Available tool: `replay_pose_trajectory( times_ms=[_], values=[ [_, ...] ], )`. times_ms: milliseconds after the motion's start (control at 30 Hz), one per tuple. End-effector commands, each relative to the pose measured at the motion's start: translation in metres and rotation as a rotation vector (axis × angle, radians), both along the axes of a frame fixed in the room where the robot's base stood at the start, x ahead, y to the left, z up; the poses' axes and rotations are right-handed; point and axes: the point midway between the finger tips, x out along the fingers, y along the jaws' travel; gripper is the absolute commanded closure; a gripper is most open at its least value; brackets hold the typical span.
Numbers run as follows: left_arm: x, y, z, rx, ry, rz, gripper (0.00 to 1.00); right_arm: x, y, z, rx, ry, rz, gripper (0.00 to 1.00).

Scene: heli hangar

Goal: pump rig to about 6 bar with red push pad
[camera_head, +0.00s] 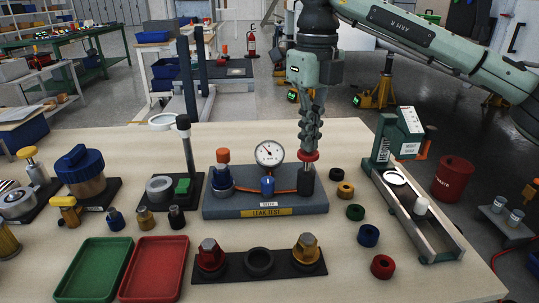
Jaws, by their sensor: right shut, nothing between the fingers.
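The leak test rig (240,207) is a grey-blue block with a yellow label, standing mid-table. Its round white gauge (269,153) faces me; the needle seems to lean up and left, too small to read exactly. At the rig's right end is a dark pump cylinder (306,184) topped by the red push pad (308,156). My right gripper (309,146) points straight down, shut and empty, with its fingertips right at the pad's top. I cannot tell whether they touch or press it. My left gripper is out of view.
An orange-capped blue fitting (222,172) stands at the rig's left end. Several coloured rings, including a red one (382,267), lie right of the rig. A grey channel fixture (425,225) stands further right. Green (93,268) and red (153,268) trays lie front left.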

Motion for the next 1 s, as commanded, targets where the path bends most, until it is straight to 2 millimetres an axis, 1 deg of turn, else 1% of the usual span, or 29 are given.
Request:
replay_pose_trajectory(
  times_ms=[267,1000],
  values=[
    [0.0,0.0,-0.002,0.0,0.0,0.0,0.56,0.0,0.0,-0.003,0.0,-0.001,0.0,1.0],
    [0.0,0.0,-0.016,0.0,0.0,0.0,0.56,0.0,0.0,-0.027,-0.001,0.002,0.0,1.0]
  ],
)
